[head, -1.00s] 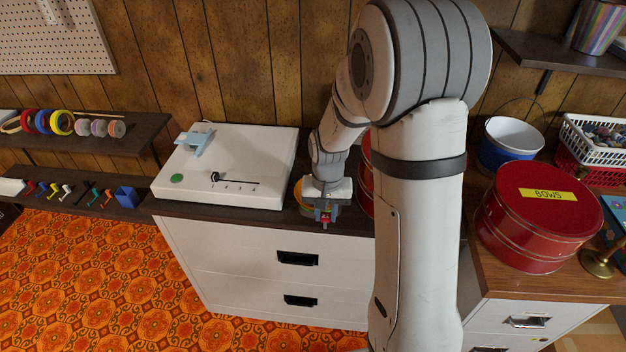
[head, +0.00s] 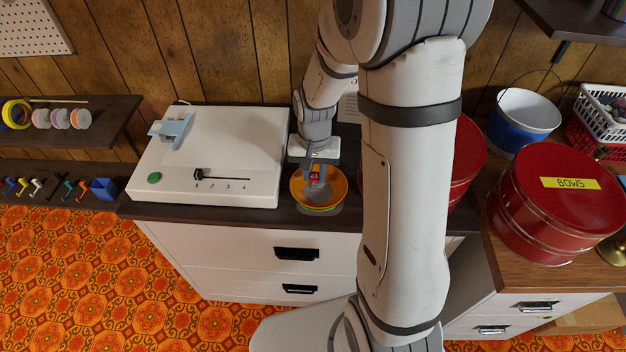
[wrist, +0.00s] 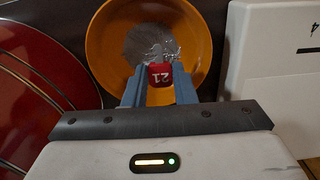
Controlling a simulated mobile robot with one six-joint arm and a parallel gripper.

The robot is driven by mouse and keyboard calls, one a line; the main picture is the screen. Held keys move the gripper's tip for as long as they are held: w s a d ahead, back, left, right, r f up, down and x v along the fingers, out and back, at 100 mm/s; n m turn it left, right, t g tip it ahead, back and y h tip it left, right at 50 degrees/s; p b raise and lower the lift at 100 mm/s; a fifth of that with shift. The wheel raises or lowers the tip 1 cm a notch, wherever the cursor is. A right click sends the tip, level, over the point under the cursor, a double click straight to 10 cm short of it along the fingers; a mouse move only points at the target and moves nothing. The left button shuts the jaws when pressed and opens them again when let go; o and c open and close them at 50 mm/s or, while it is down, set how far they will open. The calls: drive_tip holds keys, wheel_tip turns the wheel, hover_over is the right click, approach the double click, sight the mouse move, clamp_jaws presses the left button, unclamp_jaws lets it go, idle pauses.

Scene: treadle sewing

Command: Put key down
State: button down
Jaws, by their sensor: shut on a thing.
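My gripper (head: 316,175) is over the orange bowl (head: 337,186) on the dark cabinet top. It is shut on the key's red tag, which reads 21. The red key tag (wrist: 160,75) sits between the blue fingers in the wrist view and shows small in the head view. The key's metal part cannot be made out clearly. The orange bowl (wrist: 105,45) lies beneath and beyond the fingertips, with a grey patch and shiny silvery bits inside. Whether the key touches the bowl cannot be told.
A white machine (head: 225,150) with a slider and green button stands left of the bowl. A red tin (head: 468,165) stands to the right, partly behind my arm. The larger red BOWS tin (head: 560,215) and a blue-white bucket (head: 525,120) are farther right.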

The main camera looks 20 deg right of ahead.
sight(314, 179)
drive_tip(key=shift+s+f, duration=0.1)
drive_tip(key=shift+f, duration=1.55)
drive_tip(key=shift+f, duration=0.15)
drive_tip(key=c, duration=1.2)
unclamp_jaws()
